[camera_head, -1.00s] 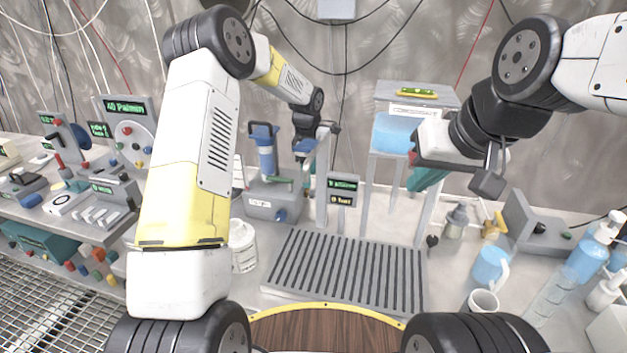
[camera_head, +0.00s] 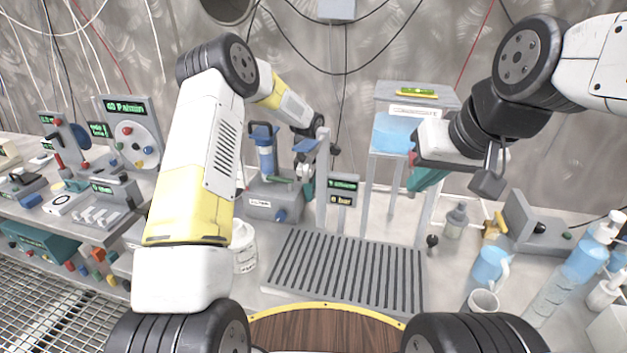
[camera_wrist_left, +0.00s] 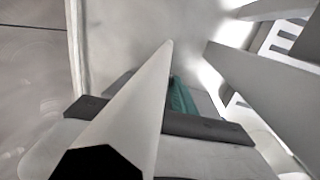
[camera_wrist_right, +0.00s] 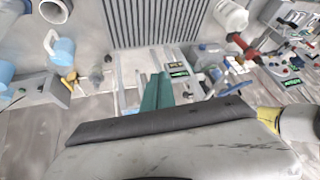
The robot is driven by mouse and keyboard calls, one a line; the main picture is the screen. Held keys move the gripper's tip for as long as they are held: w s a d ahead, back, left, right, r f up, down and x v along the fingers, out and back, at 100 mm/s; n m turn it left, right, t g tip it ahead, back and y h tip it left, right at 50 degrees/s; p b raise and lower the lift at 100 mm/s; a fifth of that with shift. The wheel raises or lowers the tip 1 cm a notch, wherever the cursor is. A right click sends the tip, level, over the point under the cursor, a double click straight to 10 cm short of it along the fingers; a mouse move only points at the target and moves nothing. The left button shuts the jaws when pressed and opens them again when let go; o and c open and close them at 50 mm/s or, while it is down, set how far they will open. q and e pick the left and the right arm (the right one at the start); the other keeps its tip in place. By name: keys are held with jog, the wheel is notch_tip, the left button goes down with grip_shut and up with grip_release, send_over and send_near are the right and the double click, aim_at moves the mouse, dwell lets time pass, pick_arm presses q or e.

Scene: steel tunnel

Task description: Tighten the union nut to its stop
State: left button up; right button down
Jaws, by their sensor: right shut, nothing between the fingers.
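I cannot make out the union nut for certain in any view. A grey bench unit (camera_head: 262,205) carries an upright blue cylinder (camera_head: 266,158) with small fittings to its right. My left gripper (camera_head: 308,188) is just right of these fittings, by a grey upright post, and partly hidden. In the left wrist view a teal finger (camera_wrist_left: 182,105) shows behind a pale bar that crosses the picture; whether the jaws are open is hidden. My right gripper (camera_head: 423,180) is shut and empty in front of the clear tank stand. Its teal fingers (camera_wrist_right: 157,92) also show in the right wrist view.
A small display post (camera_head: 342,195) stands behind the slotted grey tray (camera_head: 345,275). The tank stand (camera_head: 418,100) with blue liquid rises at the back. A white jar (camera_head: 244,247), a blue jug (camera_head: 490,264) and bottles stand around. The tray is clear.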

pick_arm(q)
grip_shut()
jog(key=shift+w+g, duration=0.15)
jog(key=shift+g, duration=0.55)
jog(key=o, duration=0.9)
grip_release()
jog(key=shift+c, duration=0.2)
jog(key=shift+r, duration=0.1)
jog(key=shift+r, duration=3.85)
